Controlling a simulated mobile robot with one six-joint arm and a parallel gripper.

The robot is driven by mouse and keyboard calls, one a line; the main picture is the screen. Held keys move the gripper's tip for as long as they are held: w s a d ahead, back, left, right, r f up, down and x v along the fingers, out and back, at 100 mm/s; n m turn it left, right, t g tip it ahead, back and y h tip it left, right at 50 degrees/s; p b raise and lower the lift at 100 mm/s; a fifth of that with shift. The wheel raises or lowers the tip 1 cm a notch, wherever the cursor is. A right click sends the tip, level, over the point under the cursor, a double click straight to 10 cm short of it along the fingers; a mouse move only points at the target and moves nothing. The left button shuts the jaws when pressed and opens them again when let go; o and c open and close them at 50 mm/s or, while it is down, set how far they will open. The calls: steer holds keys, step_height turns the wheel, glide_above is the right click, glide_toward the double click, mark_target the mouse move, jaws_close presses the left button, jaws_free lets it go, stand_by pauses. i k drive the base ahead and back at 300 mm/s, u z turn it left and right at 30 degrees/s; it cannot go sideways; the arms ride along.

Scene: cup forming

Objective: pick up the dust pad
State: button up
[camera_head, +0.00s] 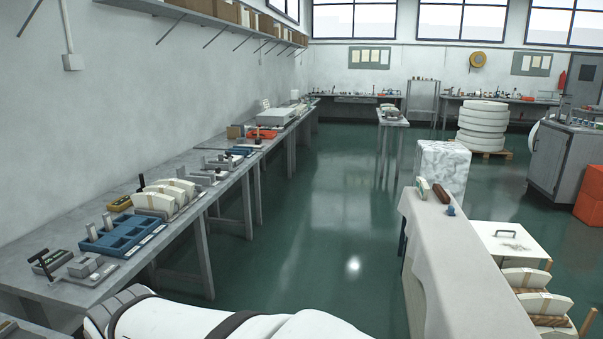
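I cannot tell for certain which object is the dust pad. On the cloth-covered table (424,238) at the right, a small pale block with a greenish edge (422,188) stands near the far end. A brown block (441,192) is beside it, and a small blue piece (450,210) sits just nearer to me. These are small and lack clear detail. My gripper is out of the frame. Only a white, rounded part of my own body shows along the bottom edge, well apart from these objects.
A long grey workbench (75,290) along the left wall holds a blue tray (122,235), pale curved blocks (165,195) and tools. A marbled white block (443,166) stands behind the covered table. A white-topped crate (508,240) is at right. The green floor between is clear.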

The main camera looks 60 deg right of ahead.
mark_target(450, 211)
steer(key=z, duration=2.15)
steer(key=i, duration=3.7)
steer(key=z, duration=1.6)
